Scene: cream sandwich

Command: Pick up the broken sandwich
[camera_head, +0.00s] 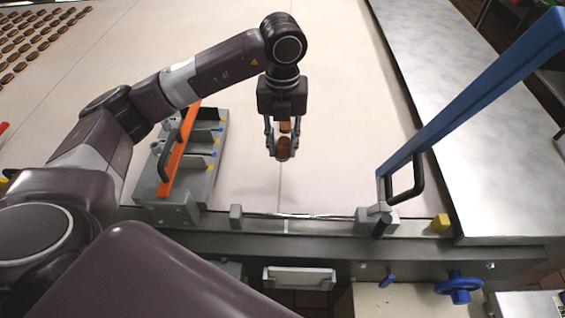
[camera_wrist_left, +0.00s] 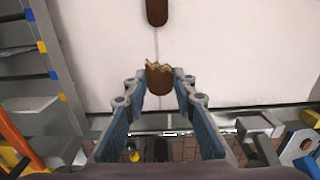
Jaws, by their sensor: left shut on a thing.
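My left gripper (camera_head: 283,148) is shut on a broken brown sandwich half (camera_head: 283,155) over the pale conveyor belt (camera_head: 340,165). In the left wrist view this half (camera_wrist_left: 160,82) sits between the fingertips (camera_wrist_left: 160,84), its jagged, lighter broken edge facing the far side. A second brown piece (camera_wrist_left: 157,12) lies farther off, apart from the fingers, cut by the top edge of that view. In the head view this piece (camera_head: 285,127) shows just behind the held half, between the fingers. My right gripper is not in view.
A grey divided fixture with an orange bar (camera_head: 178,150) stands left of the gripper. A blue lever arm (camera_head: 470,95) rises at the right. Rows of brown sandwiches (camera_head: 35,40) lie at the far left. A metal table (camera_head: 465,130) is at the right.

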